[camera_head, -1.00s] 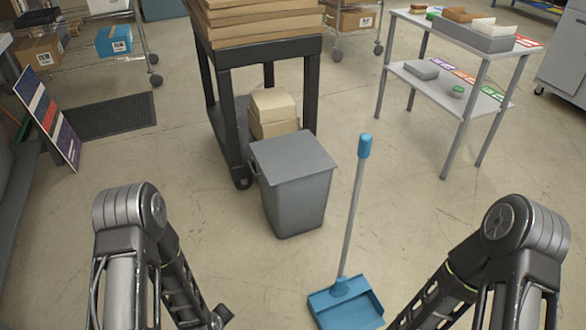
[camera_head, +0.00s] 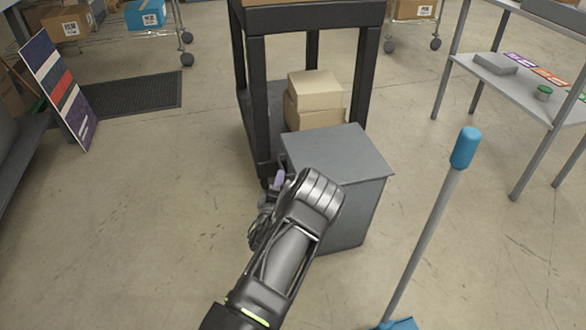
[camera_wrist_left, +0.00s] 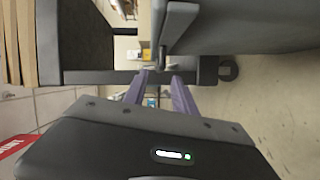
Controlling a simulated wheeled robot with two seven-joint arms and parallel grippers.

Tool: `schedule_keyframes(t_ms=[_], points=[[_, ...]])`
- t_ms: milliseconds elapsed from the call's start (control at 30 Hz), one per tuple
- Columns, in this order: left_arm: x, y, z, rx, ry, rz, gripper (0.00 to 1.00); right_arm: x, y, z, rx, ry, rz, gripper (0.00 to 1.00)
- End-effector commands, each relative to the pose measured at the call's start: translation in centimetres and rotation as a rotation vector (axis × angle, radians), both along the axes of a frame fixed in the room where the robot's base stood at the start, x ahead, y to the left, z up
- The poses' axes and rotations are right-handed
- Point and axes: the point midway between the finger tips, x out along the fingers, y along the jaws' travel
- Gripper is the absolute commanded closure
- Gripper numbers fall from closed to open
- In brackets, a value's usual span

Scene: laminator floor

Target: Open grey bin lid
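The grey bin (camera_head: 350,215) stands on the floor in front of the black cart. Its flat grey lid (camera_head: 338,152) looks closed. My left gripper (camera_head: 275,183) is at the left side of the bin, just below the lid's left edge, partly hidden by my own wrist. In the left wrist view, which is turned sideways, its two purple fingers (camera_wrist_left: 160,78) are apart with nothing seen between them. The lid's rim (camera_wrist_left: 178,27) and the bin's wall (camera_wrist_left: 250,28) show just beyond the fingertips. I cannot tell whether they touch. My right gripper is not in view.
The black cart (camera_head: 258,95) stands close behind the bin, with beige boxes (camera_head: 315,100) on its lower shelf. A dustpan with a blue-tipped handle (camera_head: 430,235) stands to the right. A grey table (camera_head: 520,85) is farther right.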

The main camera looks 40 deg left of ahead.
Motion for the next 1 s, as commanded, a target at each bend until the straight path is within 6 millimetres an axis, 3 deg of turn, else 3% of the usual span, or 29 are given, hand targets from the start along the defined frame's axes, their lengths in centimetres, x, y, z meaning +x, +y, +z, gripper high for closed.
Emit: schedule_keyframes(t_ms=[367, 800, 1000], points=[[0.7, 0.4, -0.2, 0.002, 0.001, 0.0, 0.67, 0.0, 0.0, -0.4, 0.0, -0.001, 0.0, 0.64], [6.0, 3.3, -0.8, 0.002, 0.002, -0.001, 0.67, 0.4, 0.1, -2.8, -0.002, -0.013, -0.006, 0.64], [6.7, 3.8, -0.7, 0.001, 0.005, 0.001, 0.67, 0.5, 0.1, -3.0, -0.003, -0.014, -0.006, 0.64]])
